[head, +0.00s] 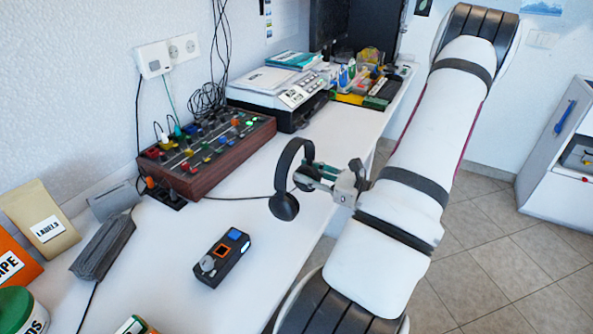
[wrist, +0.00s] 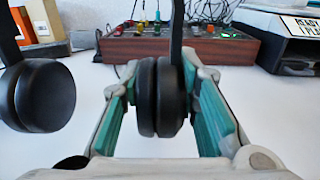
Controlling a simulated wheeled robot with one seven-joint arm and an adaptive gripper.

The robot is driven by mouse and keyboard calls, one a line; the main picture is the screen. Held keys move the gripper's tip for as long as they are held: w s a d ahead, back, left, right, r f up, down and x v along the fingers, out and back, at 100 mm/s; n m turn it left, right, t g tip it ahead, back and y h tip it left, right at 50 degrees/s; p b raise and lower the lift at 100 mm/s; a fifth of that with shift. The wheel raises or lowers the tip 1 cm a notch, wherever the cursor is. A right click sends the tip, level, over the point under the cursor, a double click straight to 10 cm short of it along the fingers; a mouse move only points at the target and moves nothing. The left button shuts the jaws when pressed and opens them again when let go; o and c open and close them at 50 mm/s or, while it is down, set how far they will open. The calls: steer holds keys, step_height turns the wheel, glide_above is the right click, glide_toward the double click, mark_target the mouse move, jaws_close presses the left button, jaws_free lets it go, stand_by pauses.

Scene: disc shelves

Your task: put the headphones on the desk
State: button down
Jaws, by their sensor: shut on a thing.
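The black headphones (head: 284,206) are in my gripper (head: 318,177), above the front edge of the white desk (head: 205,222) in the head view. The headband stands upright as an arch, with one ear cup hanging low. In the wrist view, the teal-padded fingers of my gripper (wrist: 161,97) are on both sides of one ear cup of the headphones (wrist: 160,100). The other ear cup hangs to the left, outside the fingers. I cannot tell whether the lower cup touches the desk.
A wooden-sided mixer (head: 205,155) stands against the wall behind the headphones. A printer (head: 280,92) is farther back. Bare desk lies between the mixer and the device.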

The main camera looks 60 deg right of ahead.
steer(key=w+d, duration=0.2)
steer(key=d, duration=0.1)
steer(key=w+d+b, duration=0.1)
steer(key=w+d, duration=0.2)
steer(key=w+d+f, duration=0.1)
steer(key=w+d, duration=0.2)
steer(key=shift+w+d+f, duration=0.1)
steer(key=shift+d, duration=0.2)
steer(key=shift+f+b, duration=0.6)
steer(key=shift+f, duration=1.15)
steer(key=shift+f, duration=0.1)
steer(key=c, duration=1.2)
jaws_free()
